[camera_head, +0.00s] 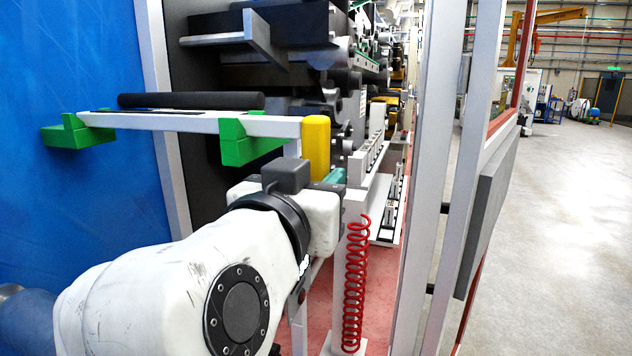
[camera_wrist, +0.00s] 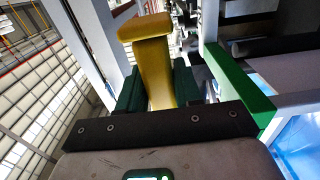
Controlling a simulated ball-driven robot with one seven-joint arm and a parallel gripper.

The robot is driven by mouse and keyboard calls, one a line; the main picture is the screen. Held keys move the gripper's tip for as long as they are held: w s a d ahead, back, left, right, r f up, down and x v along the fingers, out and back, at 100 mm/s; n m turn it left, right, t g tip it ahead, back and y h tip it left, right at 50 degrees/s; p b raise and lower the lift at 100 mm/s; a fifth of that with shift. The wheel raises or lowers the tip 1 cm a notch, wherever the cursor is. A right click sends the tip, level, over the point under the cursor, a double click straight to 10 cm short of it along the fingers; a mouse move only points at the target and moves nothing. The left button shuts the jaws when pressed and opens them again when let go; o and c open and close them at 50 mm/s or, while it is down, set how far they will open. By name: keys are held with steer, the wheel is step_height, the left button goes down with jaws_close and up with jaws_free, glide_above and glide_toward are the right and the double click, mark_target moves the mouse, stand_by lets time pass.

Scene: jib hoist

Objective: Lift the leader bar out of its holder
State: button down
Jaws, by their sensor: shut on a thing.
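The leader bar (camera_head: 190,123) is a long pale bar, lying about level. Its yellow handle (camera_head: 316,135) stands upright at the bar's right end. Two green holder blocks are at the bar, one at its left end (camera_head: 65,136) and one near the handle (camera_head: 250,146). I cannot tell whether the bar is fully seated in them. My gripper (camera_head: 332,178) is at the lower part of the handle. In the wrist view my dark green fingers (camera_wrist: 157,88) are shut on the handle (camera_wrist: 153,60), with the near green block (camera_wrist: 240,88) to the right.
A black roller (camera_head: 190,101) lies just behind the bar, with dark machinery above. A blue panel (camera_head: 75,80) is at left. A red coil spring (camera_head: 356,285) hangs beside a post at right of my arm. Pale upright posts (camera_head: 450,180) stand further right, with open floor beyond.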

mark_target(316, 116)
steer(key=shift+r, duration=0.1)
stand_by(0.3)
steer(key=shift+r+p, duration=2.6)
steer(key=shift+r, duration=1.1)
